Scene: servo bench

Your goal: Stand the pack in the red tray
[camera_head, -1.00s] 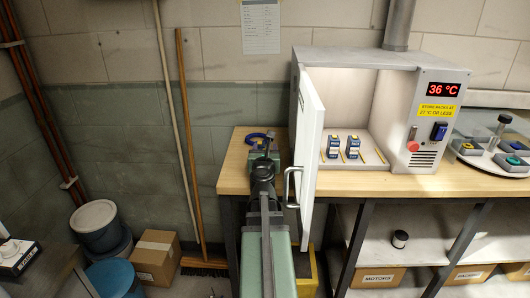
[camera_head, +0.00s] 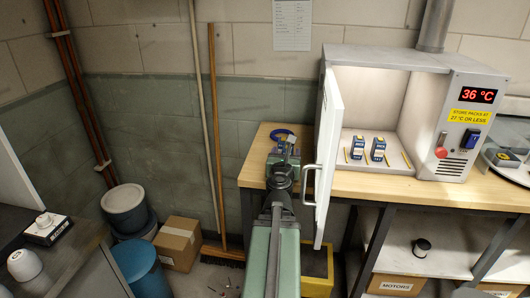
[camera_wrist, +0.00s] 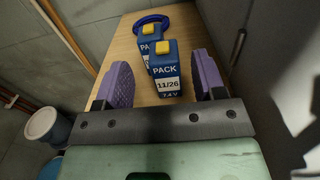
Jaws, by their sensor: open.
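A blue pack (camera_wrist: 166,72) with a yellow top, marked 11/26 and 7.4 V, stands on the wooden bench in the wrist view. A second blue pack (camera_wrist: 146,38) with a yellow top stands close behind it. My gripper (camera_wrist: 161,64) is open, its purple fingers to either side of the nearer pack; I cannot tell how far they reach past it. In the head view my gripper (camera_head: 284,152) is over the bench left of the open cabinet door, and my arm largely hides the packs there. No red tray shows.
The open cabinet door (camera_head: 327,160) stands close right of my arm. Two more packs, a left one (camera_head: 357,148) and a right one (camera_head: 378,149), stand in the cabinet (camera_head: 365,120), which reads 36 °C. A blue ring (camera_wrist: 153,19) lies behind the bench packs.

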